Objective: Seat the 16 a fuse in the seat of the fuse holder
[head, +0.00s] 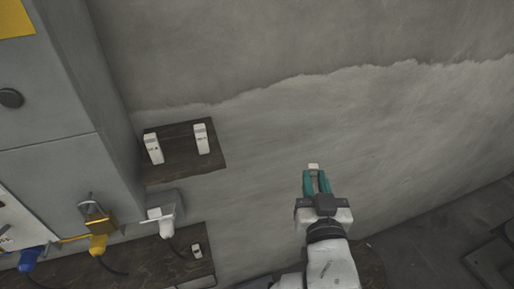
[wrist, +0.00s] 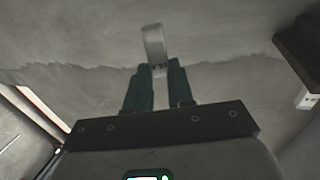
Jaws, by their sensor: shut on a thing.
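My gripper (head: 316,182) has teal fingers and is shut on a pale fuse (head: 313,167), held up in front of the bare wall. In the wrist view the fuse (wrist: 153,42) sticks out beyond the fingertips of the gripper (wrist: 155,80), slightly tilted; its rating is unreadable. Two similar pale, marked blocks, a left one (head: 153,148) and a right one (head: 201,138), stand on a dark wall shelf (head: 181,171), well left of my gripper. I cannot make out for certain which thing is the fuse holder, and its seat is not discernible.
A grey cabinet (head: 55,70) fills the left, with a padlock (head: 97,217) on it. Below are a white plug (head: 164,220), yellow plug (head: 97,244) and blue plug (head: 29,258). A small pale block (head: 197,250) lies on a lower dark shelf. The space around my gripper is clear.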

